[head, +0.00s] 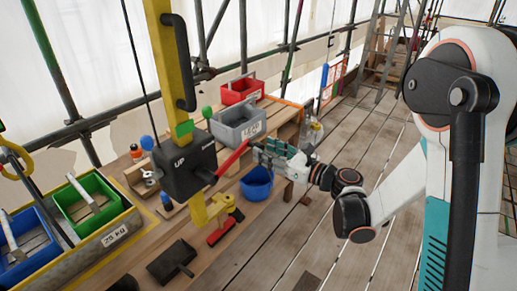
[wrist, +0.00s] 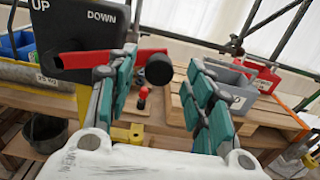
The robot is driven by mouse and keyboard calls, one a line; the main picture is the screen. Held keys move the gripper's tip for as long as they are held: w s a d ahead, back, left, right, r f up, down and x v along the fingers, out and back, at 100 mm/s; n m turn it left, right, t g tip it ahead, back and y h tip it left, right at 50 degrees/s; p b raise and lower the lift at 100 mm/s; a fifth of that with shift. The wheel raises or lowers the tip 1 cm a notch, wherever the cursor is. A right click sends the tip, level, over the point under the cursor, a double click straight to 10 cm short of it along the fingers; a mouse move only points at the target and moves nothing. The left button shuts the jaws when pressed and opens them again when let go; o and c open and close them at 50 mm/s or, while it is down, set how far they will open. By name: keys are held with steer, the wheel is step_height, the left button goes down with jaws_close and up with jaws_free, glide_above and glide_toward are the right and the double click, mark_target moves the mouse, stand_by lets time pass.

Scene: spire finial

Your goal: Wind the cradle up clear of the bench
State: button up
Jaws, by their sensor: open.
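The cradle (head: 118,236) is a long grey tray marked 25 KG, at the lower left of the head view, holding a blue bin and a green bin. Whether it touches the bench (head: 200,262) cannot be told. A black winch box (head: 185,165) marked UP and DOWN sits on a yellow post (head: 165,60). Its red crank arm (head: 233,158) points right towards my gripper (head: 280,158). In the wrist view, my gripper (wrist: 160,92) is open. The crank's black knob (wrist: 158,70) shows between its fingers, with the red arm passing behind the left finger. Contact cannot be told.
A grey bin (head: 238,125) and a red bin (head: 240,90) stand on the bench's far part. A blue bucket (head: 257,183) is below my gripper. Plank floor (head: 385,125) is clear to the right.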

mark_target(262, 148)
steer(key=shift+x, duration=1.8)
jaws_close()
